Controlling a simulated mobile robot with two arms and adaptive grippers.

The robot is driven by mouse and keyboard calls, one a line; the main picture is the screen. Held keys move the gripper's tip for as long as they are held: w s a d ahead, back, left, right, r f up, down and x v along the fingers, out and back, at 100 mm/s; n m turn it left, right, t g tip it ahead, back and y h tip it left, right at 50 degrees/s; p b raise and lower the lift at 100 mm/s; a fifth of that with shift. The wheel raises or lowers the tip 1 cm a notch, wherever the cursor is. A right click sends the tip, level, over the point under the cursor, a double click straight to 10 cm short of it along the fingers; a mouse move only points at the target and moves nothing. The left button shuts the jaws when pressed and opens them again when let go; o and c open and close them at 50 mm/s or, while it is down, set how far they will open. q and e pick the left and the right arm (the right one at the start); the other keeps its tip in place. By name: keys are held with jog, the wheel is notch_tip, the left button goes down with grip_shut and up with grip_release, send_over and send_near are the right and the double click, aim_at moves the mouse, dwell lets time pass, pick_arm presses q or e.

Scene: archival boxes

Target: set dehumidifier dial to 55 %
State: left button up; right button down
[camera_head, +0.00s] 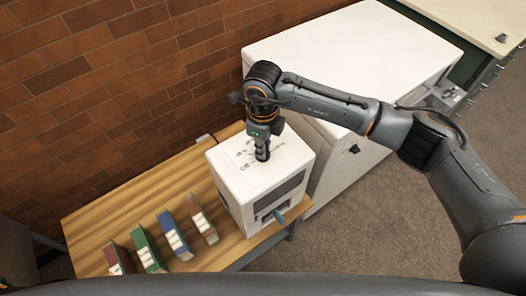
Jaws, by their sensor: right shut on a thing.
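The dehumidifier (233,190) is a white box standing on a wooden bench, with dark vents on its front. Small dark dial markings show on its top face around my right gripper. My right gripper (262,157) points down at the middle of that top and is shut on the dial, which it hides. I cannot read which mark the dial points to. My left gripper is not in view.
The wooden bench (108,222) also holds several upright binders, among them a green one (148,250) and a blue one (172,235). A large white cabinet (340,55) stands right behind the dehumidifier. A brick wall (80,110) bounds the left. Carpet (355,200) is clear at right.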

jog(key=m+b, duration=0.3)
jog(key=m, duration=0.1)
jog(key=shift+f, duration=0.15)
jog(key=shift+m+b, duration=0.55)
jog(key=shift+m, duration=0.25)
jog(key=shift+r, duration=0.2)
jog(key=c, duration=1.4)
grip_release()
notch_tip(320, 180, up, 12)
